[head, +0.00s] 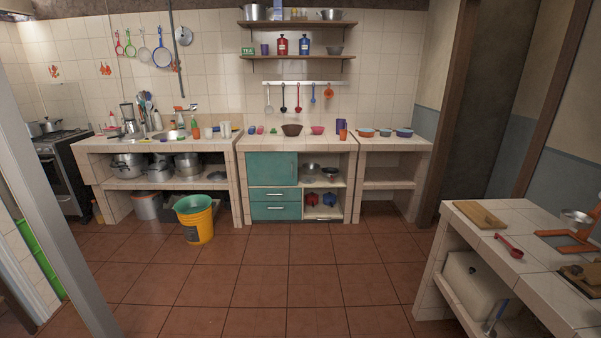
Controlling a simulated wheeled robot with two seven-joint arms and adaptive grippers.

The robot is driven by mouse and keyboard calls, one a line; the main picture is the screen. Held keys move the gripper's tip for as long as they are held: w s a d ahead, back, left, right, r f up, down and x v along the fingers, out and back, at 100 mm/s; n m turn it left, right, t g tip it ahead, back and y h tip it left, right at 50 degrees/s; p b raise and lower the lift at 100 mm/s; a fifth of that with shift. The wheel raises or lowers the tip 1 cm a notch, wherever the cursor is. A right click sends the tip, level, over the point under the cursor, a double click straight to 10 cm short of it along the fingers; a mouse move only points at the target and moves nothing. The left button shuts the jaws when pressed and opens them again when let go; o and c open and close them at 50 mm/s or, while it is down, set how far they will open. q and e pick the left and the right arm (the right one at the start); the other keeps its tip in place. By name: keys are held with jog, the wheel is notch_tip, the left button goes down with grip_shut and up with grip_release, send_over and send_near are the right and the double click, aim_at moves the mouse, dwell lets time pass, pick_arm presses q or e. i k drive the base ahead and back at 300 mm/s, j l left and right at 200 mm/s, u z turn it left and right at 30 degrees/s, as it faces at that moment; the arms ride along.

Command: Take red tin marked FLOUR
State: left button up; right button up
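A red tin (283,46) with a pale label stands upright on the lower wall shelf (330,57), above the middle of the back counter. The writing on it is too small to read. A blue tin (305,45) of similar shape stands just to its right, with a small gap. Neither of my grippers shows in the head view, and nothing touches the red tin.
A green TEA box (248,51), a purple cup (265,49) and a bowl (335,51) share the shelf. Utensils hang from a rail (300,83) below. Bowls stand on the counter (262,143). A yellow bucket (196,220) stands on the floor at left; the middle floor (290,280) is clear. A side counter (470,228) is at right.

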aim_at(282, 44)
jog(key=i+u, duration=0.15)
jog(key=i, duration=0.65)
jog(key=i+j, duration=0.1)
jog(key=i, duration=2.9)
jog(key=l+z, duration=0.05)
jog(key=l, duration=0.1)
